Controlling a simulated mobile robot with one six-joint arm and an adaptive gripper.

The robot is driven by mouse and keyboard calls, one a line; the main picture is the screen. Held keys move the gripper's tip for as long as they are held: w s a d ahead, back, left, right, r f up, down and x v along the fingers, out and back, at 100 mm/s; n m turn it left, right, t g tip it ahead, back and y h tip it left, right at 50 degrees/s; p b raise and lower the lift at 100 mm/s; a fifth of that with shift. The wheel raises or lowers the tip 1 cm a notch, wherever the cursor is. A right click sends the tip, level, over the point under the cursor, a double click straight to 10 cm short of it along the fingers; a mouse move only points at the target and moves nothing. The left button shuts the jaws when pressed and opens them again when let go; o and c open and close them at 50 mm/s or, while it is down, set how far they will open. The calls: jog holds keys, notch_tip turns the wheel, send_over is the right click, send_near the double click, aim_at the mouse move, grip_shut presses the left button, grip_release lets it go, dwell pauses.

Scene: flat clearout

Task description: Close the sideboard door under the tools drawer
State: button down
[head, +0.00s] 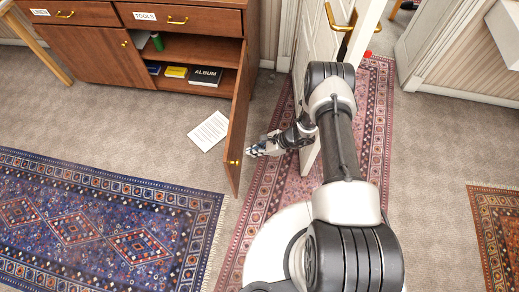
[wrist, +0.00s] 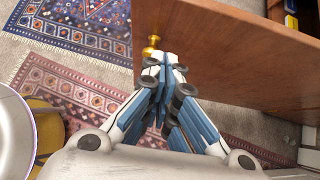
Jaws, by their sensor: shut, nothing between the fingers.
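The brown wooden sideboard (head: 190,50) stands at the upper left in the head view, with a drawer labelled TOOLS (head: 185,18). The door (head: 239,115) under that drawer stands wide open, swung out toward me, with a small brass knob (head: 235,162) near its free edge. My gripper (head: 252,151) is shut and empty, just right of the door's free end. In the wrist view, the door (wrist: 235,55) fills the upper right, and my gripper (wrist: 165,62) lies close to the brass knob (wrist: 151,46). Whether the fingers touch the door I cannot tell.
The open compartment holds an album (head: 205,76), a yellow book (head: 175,72) and a green object (head: 157,41). A paper sheet (head: 209,131) lies on the floor left of the door. A white room door (head: 322,35) stands close on the right. Rugs cover parts of the carpet.

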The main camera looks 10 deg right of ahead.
aim_at(230, 157)
jog(key=shift+w+a+f+b, duration=0.3)
jog(key=shift+a+f, duration=0.15)
jog(key=shift+a, duration=0.65)
jog(key=shift+w+a+f+b, duration=0.3)
jog(key=shift+a+f, duration=0.2)
jog(key=shift+a, duration=0.6)
jog(key=shift+w+a+f+b, duration=0.25)
jog(key=shift+a+f, duration=0.2)
jog(key=shift+a, duration=0.65)
